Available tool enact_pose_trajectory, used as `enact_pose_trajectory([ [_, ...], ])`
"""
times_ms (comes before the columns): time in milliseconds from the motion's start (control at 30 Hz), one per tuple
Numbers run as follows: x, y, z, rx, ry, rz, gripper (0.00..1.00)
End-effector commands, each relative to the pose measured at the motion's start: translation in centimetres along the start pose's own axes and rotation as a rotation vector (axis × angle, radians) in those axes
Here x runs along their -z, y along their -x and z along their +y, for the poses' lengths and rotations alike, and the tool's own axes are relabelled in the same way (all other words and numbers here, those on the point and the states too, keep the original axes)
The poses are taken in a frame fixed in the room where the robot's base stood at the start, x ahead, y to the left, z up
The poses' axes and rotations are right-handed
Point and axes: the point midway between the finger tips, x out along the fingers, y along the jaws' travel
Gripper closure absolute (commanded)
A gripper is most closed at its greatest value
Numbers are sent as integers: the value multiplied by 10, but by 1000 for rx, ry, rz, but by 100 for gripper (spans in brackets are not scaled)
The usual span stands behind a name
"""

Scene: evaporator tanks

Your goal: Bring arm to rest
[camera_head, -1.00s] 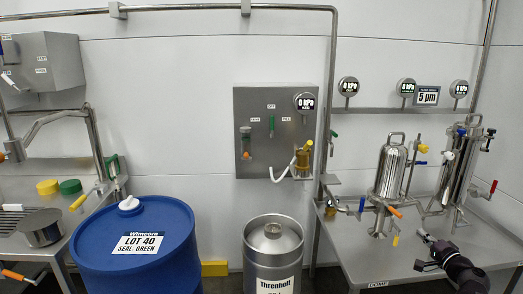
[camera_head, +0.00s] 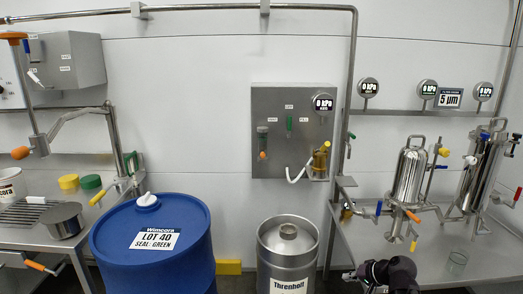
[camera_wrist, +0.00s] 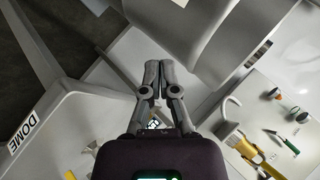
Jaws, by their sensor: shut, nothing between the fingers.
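My gripper (camera_head: 352,277) is low at the bottom right of the head view, by the near left corner of the right steel table. My dark arm behind it enters from the bottom edge. In the wrist view my gripper (camera_wrist: 158,68) has its two grey fingers together, with nothing between them. It points toward grey metal surfaces and the dark floor.
A steel keg (camera_head: 288,250) and a blue drum (camera_head: 155,245) stand left of my gripper. A wall panel (camera_head: 280,110) with a brass valve (camera_head: 321,160) is behind.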

Motion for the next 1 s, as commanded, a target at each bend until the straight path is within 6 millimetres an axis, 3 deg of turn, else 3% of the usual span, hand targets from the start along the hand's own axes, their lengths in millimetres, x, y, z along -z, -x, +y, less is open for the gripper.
enact_pose_trajectory([
  [200, -51, -29, -9, -175, 111, -174, 100],
  [500, -106, -44, -12, -436, 253, -360, 100],
  [867, -137, -43, -13, -646, 354, -459, 100],
  [1000, -142, -39, -24, -691, 374, -475, 100],
])
